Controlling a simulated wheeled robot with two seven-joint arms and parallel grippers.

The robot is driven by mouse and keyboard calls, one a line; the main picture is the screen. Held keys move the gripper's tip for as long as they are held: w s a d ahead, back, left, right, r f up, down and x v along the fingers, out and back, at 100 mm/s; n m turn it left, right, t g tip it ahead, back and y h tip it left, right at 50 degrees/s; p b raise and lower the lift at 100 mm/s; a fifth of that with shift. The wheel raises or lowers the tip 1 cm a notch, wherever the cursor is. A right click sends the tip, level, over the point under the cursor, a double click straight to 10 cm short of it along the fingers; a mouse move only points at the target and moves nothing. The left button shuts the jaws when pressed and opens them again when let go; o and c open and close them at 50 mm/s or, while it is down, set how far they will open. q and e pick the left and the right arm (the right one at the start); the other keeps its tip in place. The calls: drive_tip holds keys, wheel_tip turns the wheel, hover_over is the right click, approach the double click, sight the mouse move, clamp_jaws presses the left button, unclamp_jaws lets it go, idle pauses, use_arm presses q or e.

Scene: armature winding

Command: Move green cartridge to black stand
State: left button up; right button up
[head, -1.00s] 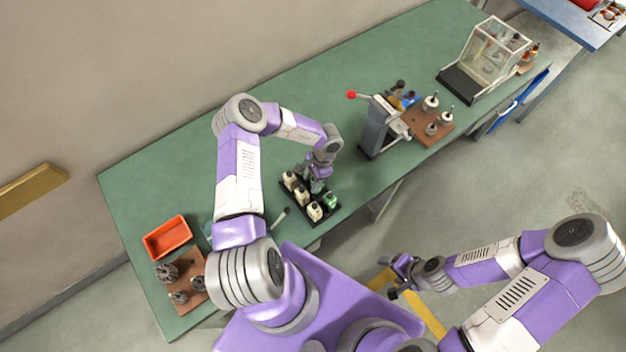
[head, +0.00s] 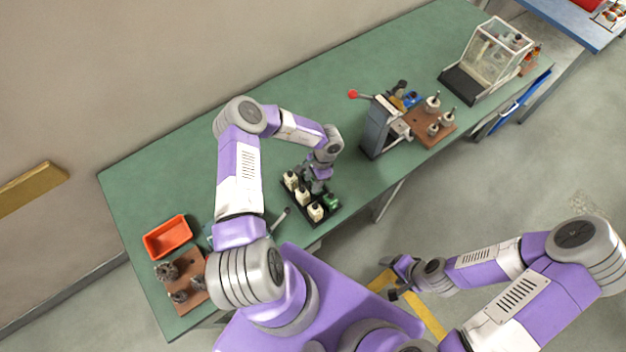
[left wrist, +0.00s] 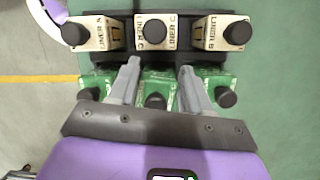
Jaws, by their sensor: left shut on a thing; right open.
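Several green cartridges with dark knobs stand in the near row in the left wrist view. My left gripper (left wrist: 160,68) is shut with its fingers on either side of the middle green cartridge (left wrist: 156,84). This cartridge is upright and level with its neighbours, in line with the row. A black rack (left wrist: 127,30) carries the cartridges; it also shows in the head view (head: 314,222) under my left gripper (head: 316,187), with one green cartridge (head: 332,201) visible at its right end. My right gripper (head: 398,279) is open and empty, away from the bench.
Cream liner cartridges (left wrist: 153,32) fill the far row. On the green bench (head: 270,105) are a lever press (head: 378,128), a brown board with spools (head: 425,127), a clear enclosure with a black front plate (head: 462,86) and an orange bin (head: 167,237). The bench's back middle is clear.

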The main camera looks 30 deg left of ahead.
use_arm(q)
drive_tip(key=shift+f+b, duration=0.4)
drive_tip(key=shift+f, duration=0.35)
drive_tip(key=o, duration=1.3)
drive_tip(key=shift+r, duration=0.1)
drive_tip(key=shift+r+p, duration=0.8)
drive_tip(key=shift+r, duration=1.4)
